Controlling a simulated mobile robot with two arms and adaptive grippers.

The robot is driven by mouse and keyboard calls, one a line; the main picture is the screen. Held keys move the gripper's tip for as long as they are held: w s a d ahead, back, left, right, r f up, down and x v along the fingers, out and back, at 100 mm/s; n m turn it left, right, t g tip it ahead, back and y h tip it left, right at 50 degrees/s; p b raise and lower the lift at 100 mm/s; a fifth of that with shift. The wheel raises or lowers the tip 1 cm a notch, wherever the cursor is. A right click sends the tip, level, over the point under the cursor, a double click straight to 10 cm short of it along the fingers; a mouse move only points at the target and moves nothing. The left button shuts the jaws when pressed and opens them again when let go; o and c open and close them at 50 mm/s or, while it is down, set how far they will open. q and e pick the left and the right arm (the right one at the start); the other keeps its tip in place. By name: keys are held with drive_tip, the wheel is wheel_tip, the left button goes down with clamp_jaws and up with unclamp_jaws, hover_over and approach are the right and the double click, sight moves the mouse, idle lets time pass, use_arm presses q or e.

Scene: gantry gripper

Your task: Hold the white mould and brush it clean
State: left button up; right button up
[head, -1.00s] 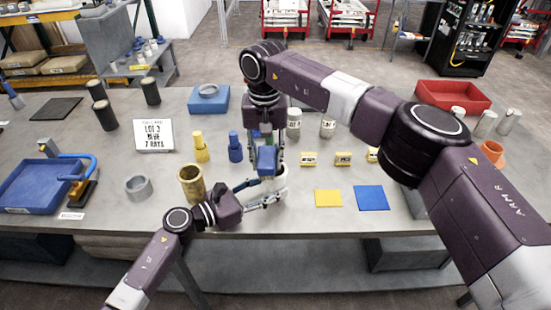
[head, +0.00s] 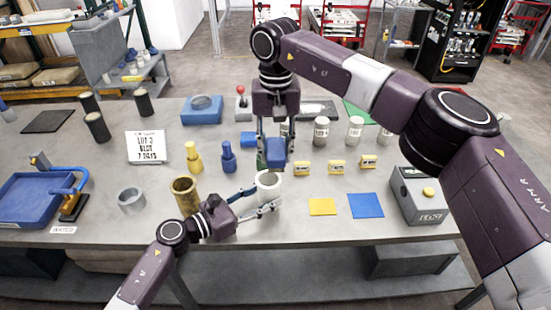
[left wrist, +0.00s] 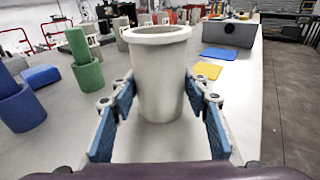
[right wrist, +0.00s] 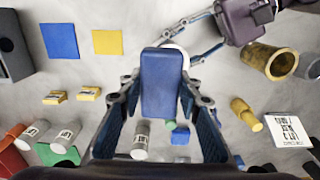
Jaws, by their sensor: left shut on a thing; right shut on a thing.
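The white mould (head: 268,189) is an upright open-topped cup at the front middle of the bench. It fills the middle of the left wrist view (left wrist: 158,80). My left gripper (head: 264,205) is shut on it, with a blue pad on each side. My right gripper (head: 276,158) is shut on a blue block-like brush (right wrist: 162,85), held just behind and above the mould in the head view. In the right wrist view the brush covers part of the mould's rim (right wrist: 180,55). The brush's bristles are hidden.
A brass cup (head: 186,195) and a grey ring (head: 131,200) stand left of the mould. Yellow (head: 194,160) and blue (head: 228,158) plugs stand behind. Yellow (head: 322,206) and blue (head: 366,205) squares lie right, before a grey box (head: 418,205). A blue tray (head: 38,205) sits far left.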

drive_tip(key=shift+r, duration=1.05)
use_arm(q)
drive_tip(key=o, duration=1.1)
drive_tip(key=shift+c, duration=0.2)
